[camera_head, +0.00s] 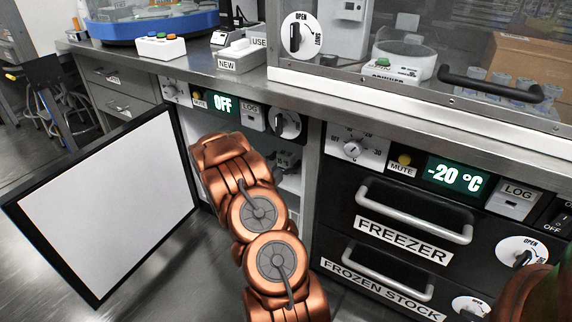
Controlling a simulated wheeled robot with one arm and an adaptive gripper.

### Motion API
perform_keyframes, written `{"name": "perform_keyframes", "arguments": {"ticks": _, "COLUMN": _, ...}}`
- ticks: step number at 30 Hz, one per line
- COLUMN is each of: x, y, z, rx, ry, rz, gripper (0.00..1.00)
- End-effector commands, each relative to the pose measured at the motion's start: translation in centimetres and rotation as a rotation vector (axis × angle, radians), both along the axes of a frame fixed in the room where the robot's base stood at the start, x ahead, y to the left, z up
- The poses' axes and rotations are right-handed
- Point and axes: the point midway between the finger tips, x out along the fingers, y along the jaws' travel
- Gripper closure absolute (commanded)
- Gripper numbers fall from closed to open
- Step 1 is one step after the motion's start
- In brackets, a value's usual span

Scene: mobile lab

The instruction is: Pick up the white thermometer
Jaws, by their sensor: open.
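I cannot make out a white thermometer in the head view. My copper arm reaches up from the bottom into the open cabinet (291,183) under the "OFF" display, and its wrist covers much of the opening. My gripper cannot be made out, and its jaws do not show.
The cabinet's white-faced door (108,205) stands open at left. The freezer drawers (405,235) are shut at right, with protruding handles. The steel counter (185,65) above holds a box labelled "NEW" (240,58) and a button box (161,46). Open floor lies at lower left.

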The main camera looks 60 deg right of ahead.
Motion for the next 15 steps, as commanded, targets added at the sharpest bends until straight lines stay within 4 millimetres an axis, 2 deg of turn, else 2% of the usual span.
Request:
{"name": "perform_keyframes", "arguments": {"ticks": 4, "x": 0.00, "y": 0.02, "z": 0.03, "rx": 0.000, "ry": 0.000, "rz": 0.000, "gripper": 0.09}}
{"name": "perform_keyframes", "arguments": {"ticks": 15, "x": 0.01, "y": 0.05, "z": 0.02, "rx": 0.000, "ry": 0.000, "rz": 0.000, "gripper": 0.48}}
